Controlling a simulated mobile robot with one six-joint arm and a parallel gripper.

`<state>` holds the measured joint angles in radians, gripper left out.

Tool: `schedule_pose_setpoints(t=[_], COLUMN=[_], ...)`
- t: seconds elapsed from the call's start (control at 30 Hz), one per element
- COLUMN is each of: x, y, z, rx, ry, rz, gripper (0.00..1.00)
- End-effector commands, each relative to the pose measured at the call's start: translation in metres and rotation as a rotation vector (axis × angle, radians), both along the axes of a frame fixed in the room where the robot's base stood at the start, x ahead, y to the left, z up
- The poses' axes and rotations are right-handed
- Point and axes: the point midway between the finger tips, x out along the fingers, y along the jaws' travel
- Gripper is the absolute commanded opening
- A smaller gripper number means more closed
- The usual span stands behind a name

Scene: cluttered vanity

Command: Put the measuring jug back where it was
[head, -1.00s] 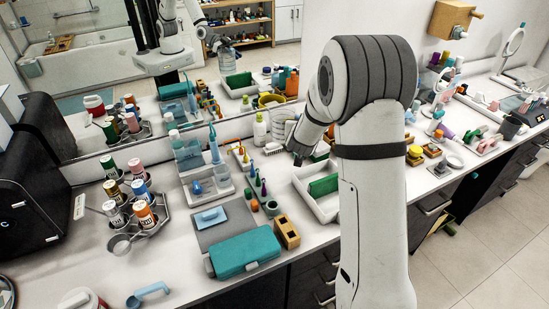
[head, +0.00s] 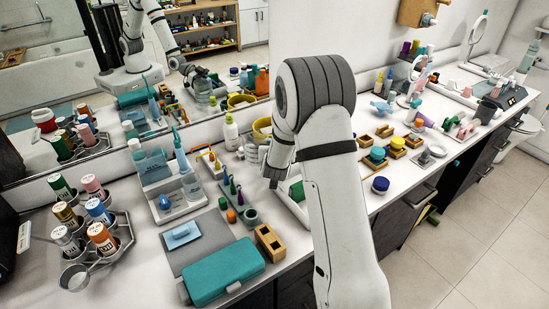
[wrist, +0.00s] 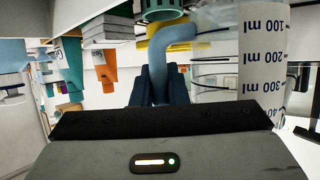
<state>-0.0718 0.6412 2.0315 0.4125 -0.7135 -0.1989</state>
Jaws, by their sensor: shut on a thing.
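The measuring jug (wrist: 265,60) fills the right of the wrist view, a clear body with a white scale band marked in ml and a blue-grey handle (wrist: 174,36). My gripper (wrist: 164,88) is shut on that handle, with a dark finger on each side. I cannot tell from these views how far the jug is above the counter.
On the counter are a teal case (head: 224,271), a wooden block (head: 270,243), a clear tray with bottles (head: 180,203), a rack of bottles (head: 100,237) and a white tray (head: 297,208). A blue jar (head: 380,185) stands near the front edge, right of my arm.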

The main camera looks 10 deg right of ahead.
Motion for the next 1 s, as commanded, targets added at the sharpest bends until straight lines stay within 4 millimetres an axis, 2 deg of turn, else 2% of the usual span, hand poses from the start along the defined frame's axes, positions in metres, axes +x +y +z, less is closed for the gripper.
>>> schedule_pose_setpoints(t=[0.33,0.77,0.8,1.0], x=[0.0,0.0,0.0,0.0], y=[0.004,0.004,0.004,0.004], z=[-0.04,-0.047,-0.045,-0.045], rx=[0.001,0.001,0.001,0.0], ry=[-0.002,-0.003,-0.002,-0.002], rz=[0.005,0.006,0.006,0.006], gripper=[0.0,0.0,0.17,0.33])
